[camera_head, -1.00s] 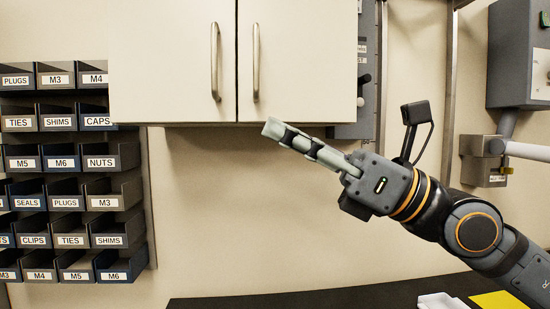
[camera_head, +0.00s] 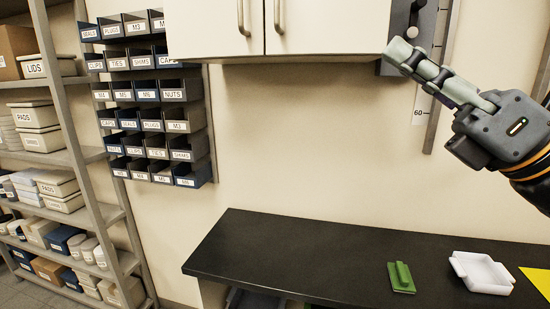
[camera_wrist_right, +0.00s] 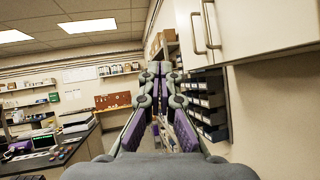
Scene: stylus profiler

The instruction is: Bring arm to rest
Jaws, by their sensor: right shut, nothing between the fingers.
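My right gripper (camera_head: 398,52) is raised at the upper right of the head view, in front of the lower right of the white wall cabinet. It points up and to the left, with its fingers together and nothing between them. In the right wrist view the gripper (camera_wrist_right: 158,72) reaches forward into the room, its fingertips meeting. It is well above the black bench. My left gripper is not in either view.
A white wall cabinet (camera_head: 330,35) hangs beside the right gripper. The black bench (camera_head: 300,255) below carries a green block (camera_head: 401,278), a white tray (camera_head: 457,267) and a yellow sheet (camera_head: 540,282). Labelled bins (camera_head: 137,120) and a storage shelf (camera_head: 99,188) stand left.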

